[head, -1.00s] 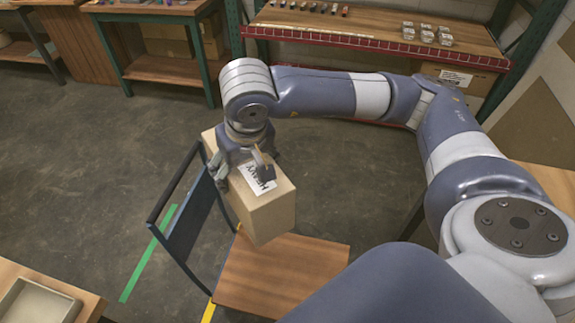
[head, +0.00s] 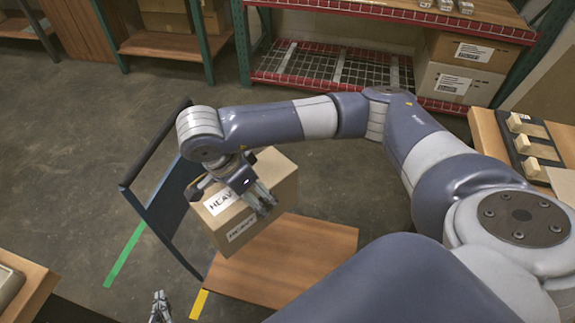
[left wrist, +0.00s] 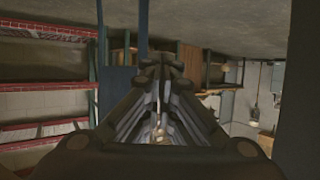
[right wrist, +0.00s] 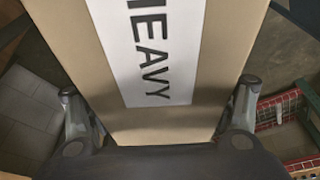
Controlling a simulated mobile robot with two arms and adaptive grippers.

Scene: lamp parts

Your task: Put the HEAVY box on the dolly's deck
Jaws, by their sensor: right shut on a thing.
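The HEAVY box (head: 272,176) is a tan carton with white HEAVY labels. My right gripper (head: 262,200) is shut on it, and the right wrist view shows the fingers (right wrist: 155,115) on both sides of the label. The box is tilted and overlaps the far left part of the dolly's brown deck (head: 300,262) in the head view; I cannot tell whether they touch. The dolly's blue handle frame (head: 165,205) stands left of the box. My left gripper (head: 160,297) is at the bottom edge, apart from the dolly, with its fingers together and empty (left wrist: 160,75).
Green tape (head: 125,255) and yellow tape (head: 199,303) mark the floor. A table with a tray (head: 35,285) is at the lower left. A shelf with cartons (head: 455,80) stands at the back, and a bench with blocks (head: 490,130) is at right. The floor beyond the dolly is open.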

